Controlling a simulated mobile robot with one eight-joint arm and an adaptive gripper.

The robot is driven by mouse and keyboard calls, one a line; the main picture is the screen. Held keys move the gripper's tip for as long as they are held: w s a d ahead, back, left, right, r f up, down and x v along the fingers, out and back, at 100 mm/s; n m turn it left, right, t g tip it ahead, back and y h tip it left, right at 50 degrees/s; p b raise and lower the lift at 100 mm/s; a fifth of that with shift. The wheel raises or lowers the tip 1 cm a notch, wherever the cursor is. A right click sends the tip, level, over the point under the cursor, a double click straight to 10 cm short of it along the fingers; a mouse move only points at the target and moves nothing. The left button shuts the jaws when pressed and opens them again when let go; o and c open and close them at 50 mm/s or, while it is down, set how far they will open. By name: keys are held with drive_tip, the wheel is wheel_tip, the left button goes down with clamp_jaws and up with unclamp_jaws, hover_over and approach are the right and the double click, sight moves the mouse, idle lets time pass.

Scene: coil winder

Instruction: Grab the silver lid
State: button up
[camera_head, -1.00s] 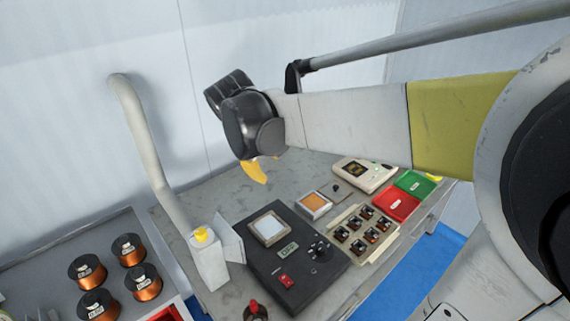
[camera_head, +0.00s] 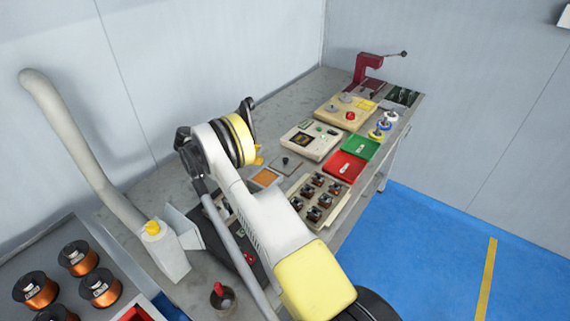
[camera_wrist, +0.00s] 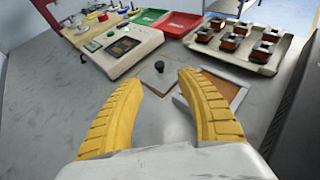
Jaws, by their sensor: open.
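The silver lid (camera_head: 285,165) is a small flat grey square plate with a black knob. It lies on the grey bench beside a square orange-topped container (camera_head: 265,178). In the wrist view the lid (camera_wrist: 166,86) is straight ahead, with its knob just beyond the fingertips. My gripper (camera_wrist: 159,79) is open and empty, with its two yellow fingers spread on either side of the line to the knob. In the head view only a bit of its yellow fingers (camera_head: 259,158) shows, left of the lid; my arm hides the rest.
A cream instrument box (camera_head: 311,140) stands behind the lid. Green (camera_head: 359,149) and red (camera_head: 345,167) trays and a tray of several small coils (camera_head: 319,199) lie to the right. A white bottle (camera_head: 167,250) and copper spools (camera_head: 78,258) are at left.

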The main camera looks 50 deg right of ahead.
sight(285, 159)
drive_tip(key=shift+s+d+f, duration=0.3)
drive_tip(key=shift+s+f, duration=0.05)
drive_tip(key=shift+f, duration=0.25)
drive_tip(key=b+x, duration=0.1)
drive_tip(key=x, duration=0.4)
drive_tip(key=b+x, duration=0.1)
drive_tip(key=x, duration=0.1)
drive_tip(key=b+x, duration=0.1)
drive_tip(key=x, duration=0.2)
drive_tip(key=shift+d+r, duration=0.15)
drive_tip(key=shift+d, duration=0.2)
drive_tip(key=shift+w+r, duration=0.1)
clamp_jaws()
